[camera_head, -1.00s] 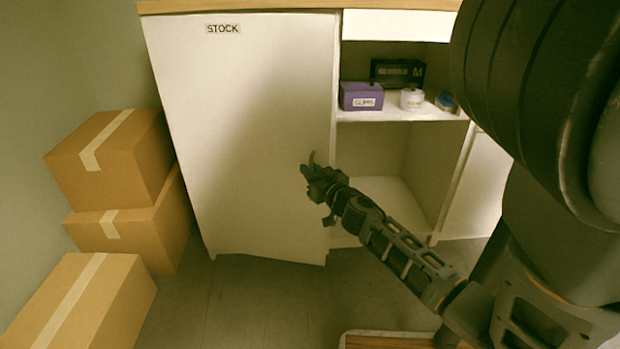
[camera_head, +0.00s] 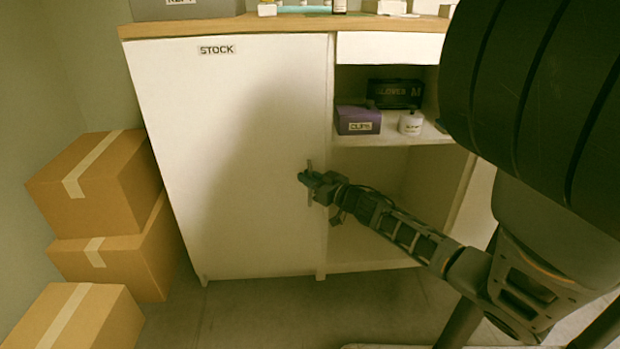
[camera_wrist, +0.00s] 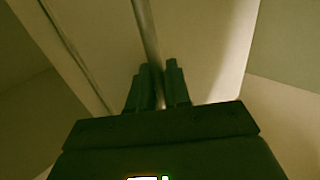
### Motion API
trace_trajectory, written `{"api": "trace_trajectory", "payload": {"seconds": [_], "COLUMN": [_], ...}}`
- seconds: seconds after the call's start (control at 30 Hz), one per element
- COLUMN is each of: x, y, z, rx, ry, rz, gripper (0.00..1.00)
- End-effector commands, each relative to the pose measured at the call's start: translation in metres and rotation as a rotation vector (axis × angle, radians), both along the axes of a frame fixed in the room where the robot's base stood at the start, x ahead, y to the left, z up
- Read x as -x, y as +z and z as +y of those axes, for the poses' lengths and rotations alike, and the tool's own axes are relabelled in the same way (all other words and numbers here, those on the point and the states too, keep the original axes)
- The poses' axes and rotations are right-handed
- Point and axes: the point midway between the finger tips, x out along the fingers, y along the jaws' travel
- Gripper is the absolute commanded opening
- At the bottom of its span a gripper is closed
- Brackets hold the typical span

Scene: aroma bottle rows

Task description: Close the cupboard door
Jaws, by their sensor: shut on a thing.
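The white cupboard door (camera_head: 230,160) labelled STOCK fills the left of the cabinet in the head view. It looks flush with the cabinet front, or very nearly; I cannot tell if a thin gap is left. Its thin upright bar handle (camera_head: 309,166) is near the right edge. My gripper (camera_head: 308,181) is at the handle, with the arm reaching in from the lower right. In the wrist view, the handle bar (camera_wrist: 146,30) runs down between the two fingers of my gripper (camera_wrist: 158,85), which are shut on it.
Open shelves to the right hold a purple box (camera_head: 358,120), a white jar (camera_head: 411,123) and a dark box (camera_head: 395,93). Cardboard boxes (camera_head: 95,185) are stacked left of the door. Items stand on the wooden counter (camera_head: 280,24). The floor (camera_head: 260,312) in front is clear.

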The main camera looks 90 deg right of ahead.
Motion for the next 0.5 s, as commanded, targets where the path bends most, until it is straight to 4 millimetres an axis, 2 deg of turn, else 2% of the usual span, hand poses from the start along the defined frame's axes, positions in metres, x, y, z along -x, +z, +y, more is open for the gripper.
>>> {"api": "trace_trajectory", "payload": {"seconds": [0.03,0.17,0.2,0.3,0.5], "x": [0.0044,0.005,0.0051,0.0052,0.0102], "y": [0.0001,0.0005,0.0005,0.0006,0.0016], "z": [-0.0052,-0.0057,-0.0058,-0.0059,-0.0036], "rx": [-0.002,-0.002,-0.002,-0.002,-0.002], "ry": [-0.019,-0.021,-0.021,-0.021,-0.023], "rz": [0.002,0.002,0.002,0.002,0.002], "gripper": [0.0,0.0,0.19,0.29,0.31]}}
